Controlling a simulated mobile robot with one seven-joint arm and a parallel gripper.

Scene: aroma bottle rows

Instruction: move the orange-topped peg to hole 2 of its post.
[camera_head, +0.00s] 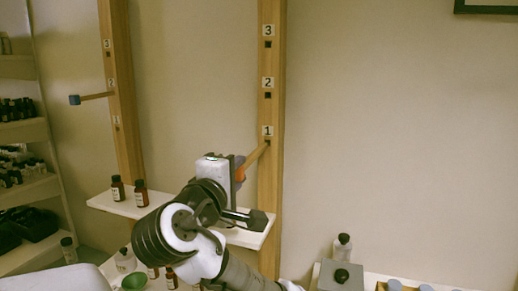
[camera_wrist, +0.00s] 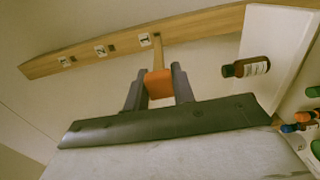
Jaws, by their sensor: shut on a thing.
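The orange-topped peg (camera_head: 257,155) sticks out of the right wooden post (camera_head: 270,190) at hole 1, its shaft entering just below the label 1. In the wrist view its orange top (camera_wrist: 159,86) lies between the two dark fingers of my gripper (camera_wrist: 158,80), which are shut on it. The shaft runs on from the top to the post (camera_wrist: 200,27). In the head view my gripper (camera_head: 240,167) partly hides the orange top. Hole 2 (camera_head: 268,96) is empty, higher on the same post; it also shows in the wrist view (camera_wrist: 112,47). Hole 3 (camera_head: 268,44) is empty above it.
A left post (camera_head: 122,100) carries a blue-topped peg (camera_head: 75,100) at hole 2. A white shelf (camera_head: 110,205) with brown bottles (camera_head: 140,192) crosses the posts below the pegs. In the wrist view a bottle (camera_wrist: 245,67) is near the post. The wall right of the post is clear.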

